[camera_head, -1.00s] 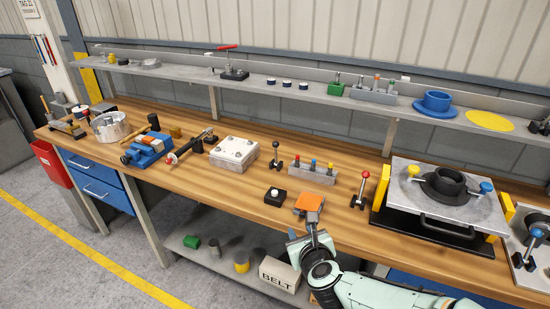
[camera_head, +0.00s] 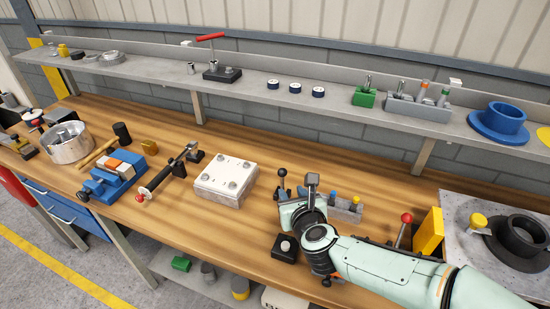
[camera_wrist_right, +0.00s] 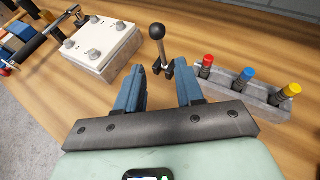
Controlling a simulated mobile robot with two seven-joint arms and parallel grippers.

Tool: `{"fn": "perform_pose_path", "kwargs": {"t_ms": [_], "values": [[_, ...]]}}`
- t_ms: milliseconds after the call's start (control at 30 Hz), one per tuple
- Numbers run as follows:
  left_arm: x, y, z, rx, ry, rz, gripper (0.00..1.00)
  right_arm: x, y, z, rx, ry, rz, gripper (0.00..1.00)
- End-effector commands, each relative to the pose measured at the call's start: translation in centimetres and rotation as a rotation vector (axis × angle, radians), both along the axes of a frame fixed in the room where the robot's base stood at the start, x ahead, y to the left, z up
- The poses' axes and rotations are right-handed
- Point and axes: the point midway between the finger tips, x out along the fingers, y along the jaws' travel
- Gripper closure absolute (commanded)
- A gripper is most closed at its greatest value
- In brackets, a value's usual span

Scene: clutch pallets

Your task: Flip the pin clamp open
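A small upright lever with a black ball knob (camera_head: 283,174) stands on the bench. It looks like the pin clamp, though I cannot be sure. In the right wrist view the lever (camera_wrist_right: 158,45) stands just beyond the fingertips, near the gap between them. My right gripper (camera_head: 289,196) is beside its base in the head view, largely hidden by my wrist. In the wrist view the right gripper (camera_wrist_right: 162,84) has its two blue-grey fingers apart with nothing held. My left gripper is not in view.
A pin rack with coloured caps (camera_wrist_right: 240,90) lies right of the lever. A white block (camera_head: 226,180) is on its left. A black button box (camera_head: 285,248) sits in front. A red-ball lever (camera_head: 406,218) and yellow block (camera_head: 430,231) stand right, near my forearm.

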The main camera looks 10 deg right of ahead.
Motion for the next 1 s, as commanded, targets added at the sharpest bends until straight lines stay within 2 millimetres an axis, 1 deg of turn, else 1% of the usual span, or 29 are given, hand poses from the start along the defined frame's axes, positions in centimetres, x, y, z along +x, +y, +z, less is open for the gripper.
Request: {"fn": "perform_pose_path", "kwargs": {"t_ms": [167, 267, 600, 733, 900, 1000], "values": [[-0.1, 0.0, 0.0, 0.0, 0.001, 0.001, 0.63, 0.7, 0.0, -0.3, -0.001, 0.001, 0.0, 0.63], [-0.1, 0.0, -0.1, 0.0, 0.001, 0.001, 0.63, 1.9, 0.0, -0.9, -0.001, 0.002, 0.0, 0.63], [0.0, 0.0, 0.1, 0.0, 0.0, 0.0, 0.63, 8.5, -0.1, -3.7, 0.0, 0.003, -0.001, 0.63], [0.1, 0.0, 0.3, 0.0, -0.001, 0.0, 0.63, 10.5, -0.2, -4.5, 0.0, 0.002, -0.001, 0.63], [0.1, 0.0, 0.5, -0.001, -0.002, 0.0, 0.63, 11.9, -0.3, -5.0, 0.0, 0.0, 0.0, 0.63], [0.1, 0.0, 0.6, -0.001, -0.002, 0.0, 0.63, 12.3, -0.2, -5.2, 0.0, 0.001, 0.0, 0.63]]}}
